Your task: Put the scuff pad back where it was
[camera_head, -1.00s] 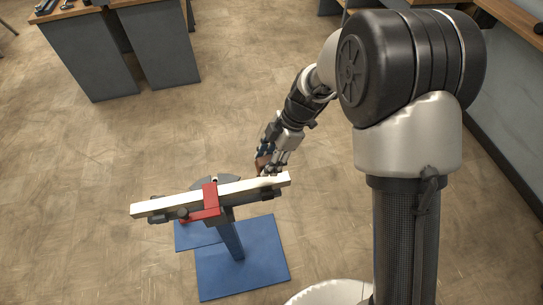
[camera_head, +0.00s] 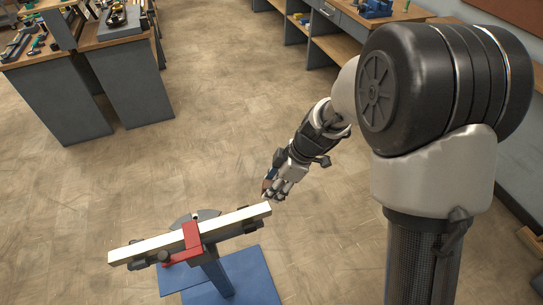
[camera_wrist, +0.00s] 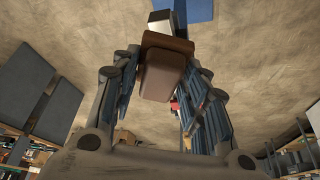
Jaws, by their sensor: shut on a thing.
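The scuff pad, a brown block (camera_wrist: 161,75), is between the fingers of my gripper (camera_wrist: 162,58) in the wrist view. My gripper is shut on it. In the head view my gripper (camera_head: 275,190) is just beyond the right end of the pale bar, and a bit of brown pad (camera_head: 267,186) shows at its fingers. The pale bar (camera_head: 150,246) is held by a red clamp (camera_head: 192,237) on a stand with a blue base (camera_head: 248,280). No empty place for the pad can be made out.
A workbench (camera_head: 115,85) with tools and trays stands at the upper left. Shelving with a wooden top (camera_head: 335,50) runs along the upper right, with a blue item (camera_head: 377,8) on it. The floor (camera_head: 210,110) between them is clear.

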